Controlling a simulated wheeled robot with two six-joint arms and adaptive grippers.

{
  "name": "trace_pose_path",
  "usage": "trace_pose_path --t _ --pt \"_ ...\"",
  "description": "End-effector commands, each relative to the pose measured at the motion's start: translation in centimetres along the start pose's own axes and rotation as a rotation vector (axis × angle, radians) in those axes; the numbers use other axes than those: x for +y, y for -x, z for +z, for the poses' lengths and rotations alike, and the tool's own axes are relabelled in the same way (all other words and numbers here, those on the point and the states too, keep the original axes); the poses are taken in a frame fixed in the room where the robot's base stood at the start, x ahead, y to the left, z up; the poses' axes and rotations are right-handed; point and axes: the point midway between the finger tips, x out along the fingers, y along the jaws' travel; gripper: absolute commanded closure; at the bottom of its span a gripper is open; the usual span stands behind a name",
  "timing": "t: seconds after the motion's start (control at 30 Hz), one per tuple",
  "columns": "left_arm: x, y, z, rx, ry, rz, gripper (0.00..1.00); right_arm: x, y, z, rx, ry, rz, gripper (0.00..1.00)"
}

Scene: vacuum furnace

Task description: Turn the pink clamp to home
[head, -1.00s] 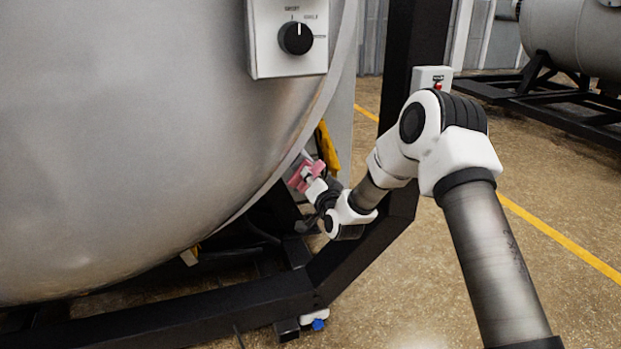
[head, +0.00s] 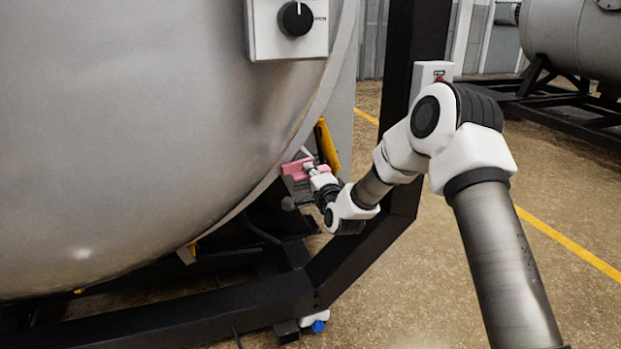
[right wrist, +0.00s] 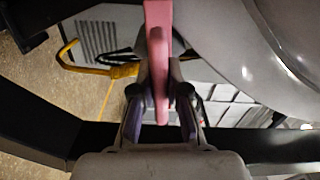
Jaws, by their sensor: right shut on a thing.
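The pink clamp (head: 297,170) sits at the lower right rim of the big grey furnace vessel (head: 150,130) in the head view. In the right wrist view the clamp (right wrist: 158,45) is a long pink bar running down between the two fingers. My right gripper (head: 314,168) reaches it from the lower right and is shut on it; its fingers (right wrist: 160,92) lie on both sides of the bar. Part of the clamp is hidden behind the fingers. My left gripper is not in view.
A yellow part (head: 327,145) stands just right of the clamp. A control box with a black knob (head: 295,19) is on the vessel above. A black frame post (head: 412,60) and a slanted black beam (head: 350,260) stand close to my right arm. Open floor (head: 470,270) lies at right.

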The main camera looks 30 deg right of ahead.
Motion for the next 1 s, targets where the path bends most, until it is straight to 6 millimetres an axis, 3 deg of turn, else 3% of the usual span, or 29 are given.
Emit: trace_pose_path --t 0.6,1.0 --pt "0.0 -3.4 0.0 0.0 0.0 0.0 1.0 0.2 0.0 0.0 -0.001 -0.57 0.0 1.0" --pt "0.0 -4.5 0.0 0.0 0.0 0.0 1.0 0.0 0.0 0.0 -0.001 -0.798 0.001 1.0"
